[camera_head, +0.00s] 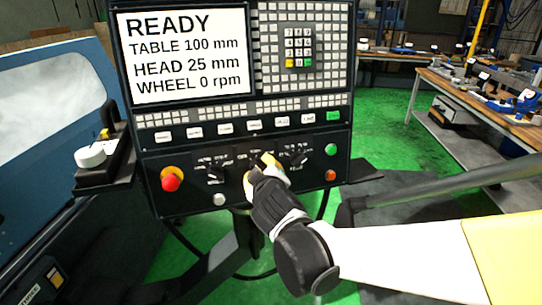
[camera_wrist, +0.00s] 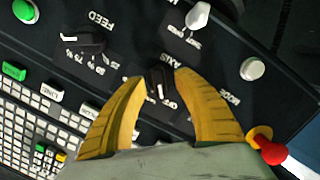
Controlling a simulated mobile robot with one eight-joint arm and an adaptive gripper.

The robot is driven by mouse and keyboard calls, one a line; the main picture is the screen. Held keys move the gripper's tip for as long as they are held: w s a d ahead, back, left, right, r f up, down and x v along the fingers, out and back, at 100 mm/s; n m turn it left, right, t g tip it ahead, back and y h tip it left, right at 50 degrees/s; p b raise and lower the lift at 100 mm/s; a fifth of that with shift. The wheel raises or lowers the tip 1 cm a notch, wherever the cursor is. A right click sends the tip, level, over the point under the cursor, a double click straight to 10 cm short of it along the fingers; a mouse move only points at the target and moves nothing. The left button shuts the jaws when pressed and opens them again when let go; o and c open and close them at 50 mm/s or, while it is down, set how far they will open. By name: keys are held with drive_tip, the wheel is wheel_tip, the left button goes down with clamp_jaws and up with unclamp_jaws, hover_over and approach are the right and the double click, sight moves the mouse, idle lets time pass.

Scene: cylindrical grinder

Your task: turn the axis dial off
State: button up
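The axis dial (camera_wrist: 155,82) is a small black knob with a white mark, below the upside-down AXIS label in the wrist view. An OFF label is printed close by it; I cannot tell for sure which setting the mark points to. My gripper (camera_wrist: 160,77) has its two yellow fingers apart, one on each side of the dial. I cannot tell whether either finger touches it. In the head view my gripper (camera_head: 266,164) is at the middle of the lower control panel (camera_head: 195,153) and mostly hides the dial.
The feed dial (camera_wrist: 92,40) and a white-tipped switch (camera_wrist: 198,15) are close by. A red stop button (camera_head: 171,180) is at the panel's left, and green (camera_head: 331,149) and orange (camera_head: 330,175) buttons are at its right. The screen (camera_head: 185,55) reads READY, WHEEL 0 rpm.

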drive_tip(key=v, duration=1.1)
drive_tip(key=s+d+f+m+g+h, duration=0.2)
drive_tip(key=s+d+m, duration=0.1)
drive_tip(key=d, duration=0.6)
drive_tip(key=s+d+f+m+g+h, duration=0.2)
drive_tip(key=s+d+f+m, duration=0.15)
drive_tip(key=d, duration=0.55)
drive_tip(key=s+d+f+m+g, duration=0.3)
drive_tip(key=s+d+m, duration=0.1)
drive_tip(key=s, duration=0.5)
drive_tip(key=shift+s+d+f+m, duration=0.25)
drive_tip(key=shift+d+f+m, duration=0.1)
drive_tip(key=shift+d, duration=0.45)
